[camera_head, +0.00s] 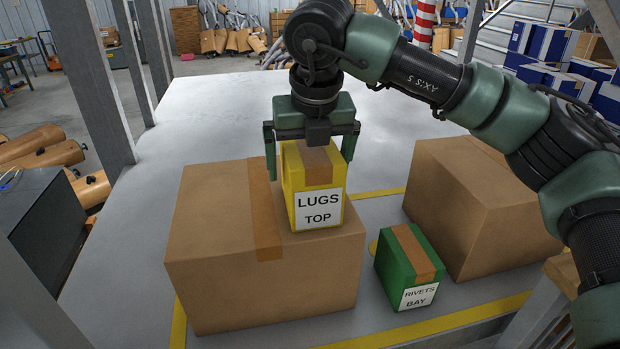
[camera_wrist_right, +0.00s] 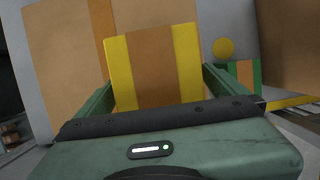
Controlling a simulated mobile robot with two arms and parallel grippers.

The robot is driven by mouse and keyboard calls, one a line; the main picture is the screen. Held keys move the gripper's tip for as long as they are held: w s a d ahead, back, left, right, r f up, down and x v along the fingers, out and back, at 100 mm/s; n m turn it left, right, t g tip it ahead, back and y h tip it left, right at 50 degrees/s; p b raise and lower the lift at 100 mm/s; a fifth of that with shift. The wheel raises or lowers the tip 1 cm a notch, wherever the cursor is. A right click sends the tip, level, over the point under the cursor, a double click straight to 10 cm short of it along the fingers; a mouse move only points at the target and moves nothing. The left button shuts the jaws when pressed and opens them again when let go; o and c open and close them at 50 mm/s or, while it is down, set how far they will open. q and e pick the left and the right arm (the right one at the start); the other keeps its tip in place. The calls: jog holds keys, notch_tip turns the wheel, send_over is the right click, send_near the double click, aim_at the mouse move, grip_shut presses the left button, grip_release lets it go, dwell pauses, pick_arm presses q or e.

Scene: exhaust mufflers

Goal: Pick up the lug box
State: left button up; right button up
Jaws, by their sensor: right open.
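The lug box (camera_head: 318,190) is yellow with a brown tape strip and a white label reading LUGS TOP. It stands upright on top of a large cardboard box (camera_head: 215,225). My right gripper (camera_head: 310,160) points down over it, with one finger on each side of its upper part. The fingers look spread, and I cannot tell whether they touch it. In the right wrist view, the lug box (camera_wrist_right: 155,65) lies between the two fingers (camera_wrist_right: 155,90). My left gripper is not in view.
A green box labelled RIVETS BAY (camera_head: 405,265) stands on the grey table (camera_head: 210,115), right of the large box. Another cardboard box (camera_head: 475,200) stands further right. Metal posts (camera_head: 95,80) rise at the left. The table's back is clear.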

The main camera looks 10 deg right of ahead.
jog(key=shift+f, duration=0.1)
dwell(0.4)
jog(key=c, duration=2)
jog(key=shift+c, duration=0.6)
